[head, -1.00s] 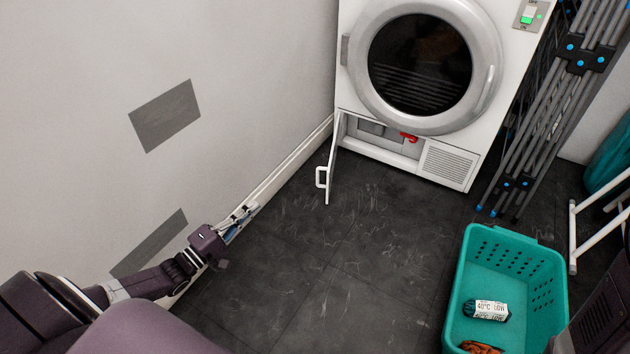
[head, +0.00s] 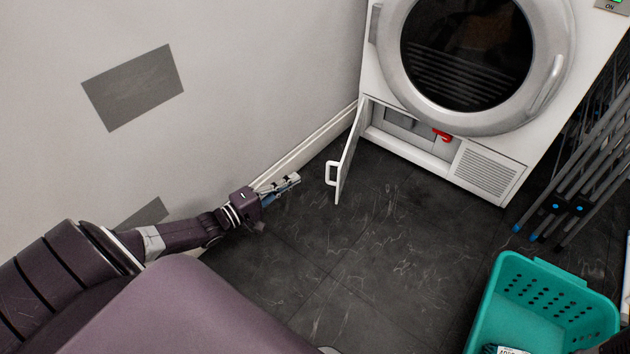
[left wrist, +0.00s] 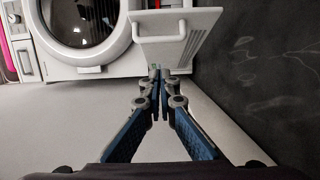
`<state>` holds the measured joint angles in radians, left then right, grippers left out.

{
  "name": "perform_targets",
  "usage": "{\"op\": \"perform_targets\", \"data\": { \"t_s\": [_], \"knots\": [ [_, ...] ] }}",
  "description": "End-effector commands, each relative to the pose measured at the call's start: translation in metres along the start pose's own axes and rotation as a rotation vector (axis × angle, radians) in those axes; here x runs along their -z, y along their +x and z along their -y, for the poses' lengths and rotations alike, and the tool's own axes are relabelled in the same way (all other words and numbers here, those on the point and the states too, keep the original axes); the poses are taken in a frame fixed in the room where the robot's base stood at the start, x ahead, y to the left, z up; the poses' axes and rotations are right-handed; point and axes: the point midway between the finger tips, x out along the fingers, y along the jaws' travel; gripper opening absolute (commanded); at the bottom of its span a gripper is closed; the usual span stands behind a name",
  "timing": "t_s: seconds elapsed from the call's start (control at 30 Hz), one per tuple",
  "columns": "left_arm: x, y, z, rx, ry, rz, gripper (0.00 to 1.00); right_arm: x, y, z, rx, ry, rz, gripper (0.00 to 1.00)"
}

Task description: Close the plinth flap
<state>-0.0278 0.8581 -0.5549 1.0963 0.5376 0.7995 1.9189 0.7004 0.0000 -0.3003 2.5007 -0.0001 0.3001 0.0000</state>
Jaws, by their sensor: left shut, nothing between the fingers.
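The white plinth flap (head: 350,160) at the bottom left of the dryer stands open, swung out from its left edge over the floor. Its white loop handle (head: 331,173) is on the outer face, towards the free edge. In the left wrist view the flap (left wrist: 185,50) is ahead of the fingers. The open plinth compartment (head: 405,125) shows a red part inside. My left gripper (head: 294,180) is shut and empty, low beside the wall, a short gap left of the handle. It also shows in the left wrist view (left wrist: 158,70). My right gripper is out of view.
The dryer (head: 375,80) stands against the left wall (head: 230,80) with its round door shut. A teal laundry basket (head: 545,265) is on the floor at the lower right. A folded grey rack (head: 590,160) leans at the right. The dark floor between is clear.

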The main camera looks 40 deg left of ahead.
Motion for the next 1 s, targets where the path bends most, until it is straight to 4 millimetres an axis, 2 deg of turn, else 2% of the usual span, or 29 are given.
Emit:
{"op": "perform_targets", "data": {
  "t_s": [0.03,0.17,0.23,0.4,1.0],
  "knots": [
    [0.000,0.012,0.004,-0.005,0.001,0.001,0.00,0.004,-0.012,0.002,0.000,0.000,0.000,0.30],
    [0.000,0.038,0.004,-0.005,0.001,0.001,0.00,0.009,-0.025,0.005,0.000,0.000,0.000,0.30],
    [-0.011,0.044,0.004,-0.003,-0.002,0.003,0.00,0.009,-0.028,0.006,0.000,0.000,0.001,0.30],
    [-0.024,0.058,0.002,-0.002,-0.002,0.000,0.00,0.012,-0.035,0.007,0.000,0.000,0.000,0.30],
    [-0.029,0.062,-0.001,0.000,-0.001,-0.010,0.00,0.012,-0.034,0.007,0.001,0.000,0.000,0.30]
  ]
}}
